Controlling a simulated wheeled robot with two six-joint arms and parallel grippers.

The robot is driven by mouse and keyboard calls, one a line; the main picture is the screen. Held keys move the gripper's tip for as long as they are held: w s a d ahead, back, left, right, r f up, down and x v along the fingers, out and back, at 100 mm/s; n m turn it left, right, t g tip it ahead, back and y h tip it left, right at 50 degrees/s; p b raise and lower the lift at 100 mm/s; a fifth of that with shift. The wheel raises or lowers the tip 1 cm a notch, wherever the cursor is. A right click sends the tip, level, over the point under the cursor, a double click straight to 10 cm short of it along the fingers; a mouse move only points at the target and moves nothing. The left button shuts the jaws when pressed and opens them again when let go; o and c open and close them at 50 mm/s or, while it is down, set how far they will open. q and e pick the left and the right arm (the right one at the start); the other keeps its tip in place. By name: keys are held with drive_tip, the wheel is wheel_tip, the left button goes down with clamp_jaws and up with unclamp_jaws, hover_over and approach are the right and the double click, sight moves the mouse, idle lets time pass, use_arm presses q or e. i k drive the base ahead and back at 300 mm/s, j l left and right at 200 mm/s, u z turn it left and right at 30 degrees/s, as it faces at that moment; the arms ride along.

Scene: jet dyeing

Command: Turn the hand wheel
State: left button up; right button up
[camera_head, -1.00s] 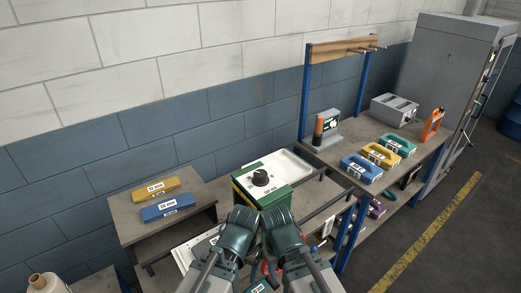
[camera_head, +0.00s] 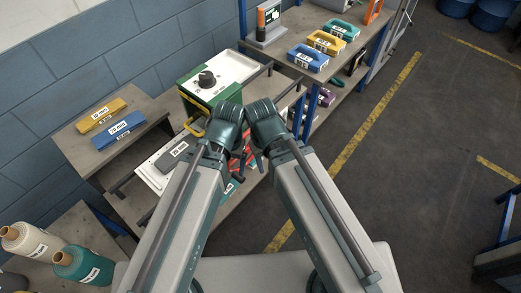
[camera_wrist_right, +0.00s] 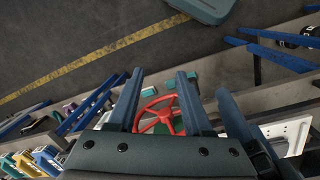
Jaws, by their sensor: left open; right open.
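The red hand wheel (camera_wrist_right: 163,114) shows in the right wrist view, with its spokes and part of its rim visible between the fingers of my right gripper (camera_wrist_right: 160,78). The right gripper is open, and I cannot tell whether it touches the wheel. In the head view my arms cover most of the wheel area, and only small red parts show between the wrists. My left gripper (camera_head: 240,160) is open there, close beside the right wrist, and partly hidden by its own arm.
A green and white box with a black knob (camera_head: 207,79) stands just behind my wrists. A side table (camera_head: 78,145) holds yellow and blue blocks. Thread cones (camera_head: 84,264) stand at the lower left. A shelf with coloured blocks (camera_head: 308,57) is behind right.

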sight(236, 173)
drive_tip(key=k+j+z, duration=0.25)
drive_tip(key=k+j, duration=0.7)
